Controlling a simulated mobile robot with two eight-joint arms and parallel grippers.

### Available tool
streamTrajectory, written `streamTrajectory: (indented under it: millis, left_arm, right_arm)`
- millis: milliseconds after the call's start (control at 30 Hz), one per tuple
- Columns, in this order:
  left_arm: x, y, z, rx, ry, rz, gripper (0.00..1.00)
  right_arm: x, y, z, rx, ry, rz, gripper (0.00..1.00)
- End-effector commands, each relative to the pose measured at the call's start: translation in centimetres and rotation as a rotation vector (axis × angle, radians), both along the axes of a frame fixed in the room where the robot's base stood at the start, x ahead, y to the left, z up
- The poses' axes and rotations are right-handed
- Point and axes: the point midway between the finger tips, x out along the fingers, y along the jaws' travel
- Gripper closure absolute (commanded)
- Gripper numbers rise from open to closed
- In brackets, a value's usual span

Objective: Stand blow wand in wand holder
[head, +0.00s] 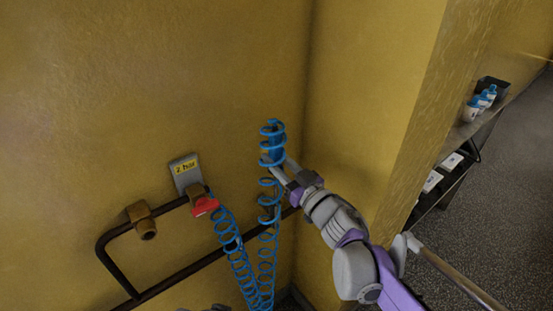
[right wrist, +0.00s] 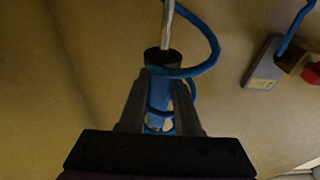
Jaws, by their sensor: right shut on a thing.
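The blow wand (head: 277,152) is a blue handle with a blue coiled hose looped around it. In the right wrist view its dark-collared blue body (right wrist: 160,72) stands between my fingers, with a thin metal tube (right wrist: 168,25) running up out of the frame. My right gripper (head: 282,166) is shut on the wand, in front of the yellow wall near the corner; its two dark fingers also show in the right wrist view (right wrist: 161,105). I cannot make out a wand holder in either view. My left gripper is not in view.
The blue coiled hose (head: 267,250) hangs down and loops back to a red-handled valve (head: 204,205) below a "2 bar" plate (head: 184,170). A dark pipe (head: 180,275) and a brass fitting (head: 142,221) are on the wall. A shelf (head: 460,140) with bottles stands right, beyond the wall's edge.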

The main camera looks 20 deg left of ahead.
Motion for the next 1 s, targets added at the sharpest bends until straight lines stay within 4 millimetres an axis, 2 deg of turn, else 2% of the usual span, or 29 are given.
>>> streamTrajectory:
  millis: [1000]
  left_arm:
    - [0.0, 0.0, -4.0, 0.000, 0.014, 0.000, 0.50]
  right_arm:
    - [0.0, 0.0, -5.2, 0.001, 0.001, 0.000, 1.00]
